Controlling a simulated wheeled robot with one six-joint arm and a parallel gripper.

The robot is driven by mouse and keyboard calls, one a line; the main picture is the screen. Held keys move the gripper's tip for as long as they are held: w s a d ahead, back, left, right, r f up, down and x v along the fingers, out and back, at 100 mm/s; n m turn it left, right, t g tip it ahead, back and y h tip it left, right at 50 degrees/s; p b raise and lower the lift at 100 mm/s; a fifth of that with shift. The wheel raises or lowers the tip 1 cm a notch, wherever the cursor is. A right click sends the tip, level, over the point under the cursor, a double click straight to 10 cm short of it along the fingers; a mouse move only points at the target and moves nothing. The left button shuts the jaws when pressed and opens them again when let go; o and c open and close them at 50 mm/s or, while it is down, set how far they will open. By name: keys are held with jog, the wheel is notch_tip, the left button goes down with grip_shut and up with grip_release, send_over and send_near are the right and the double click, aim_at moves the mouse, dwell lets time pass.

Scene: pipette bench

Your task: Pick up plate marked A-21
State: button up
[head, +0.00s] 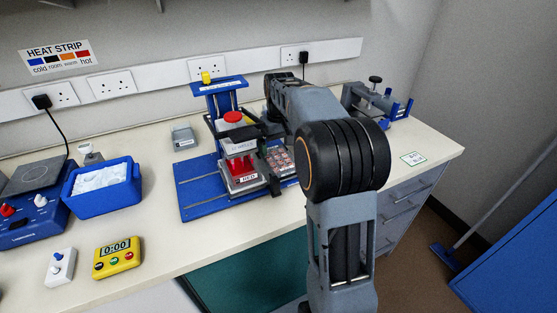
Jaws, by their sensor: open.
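A small plate with reddish wells (279,159) sits at the right side of a blue stand, partly hidden by my arm. I cannot read a mark A-21 on it. My gripper (262,158) is open, in front of the stand and close beside this plate. My arm hides part of the gripper, and I cannot tell whether a finger touches the plate. A small card with green writing (413,158) lies at the bench's right end, its text too small to read.
A blue ice tub (103,188), yellow timer (117,257) and hotplate (35,175) stand left. A grey-blue device (375,105) stands back right. The bench's front middle is clear.

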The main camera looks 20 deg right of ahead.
aim_at(279, 159)
jog(key=shift+f, duration=2.3)
jog(key=shift+c, duration=0.2)
jog(key=c, duration=0.6)
jog(key=shift+r, duration=0.1)
notch_tip(279, 159, up, 28)
jog(key=p, duration=0.6)
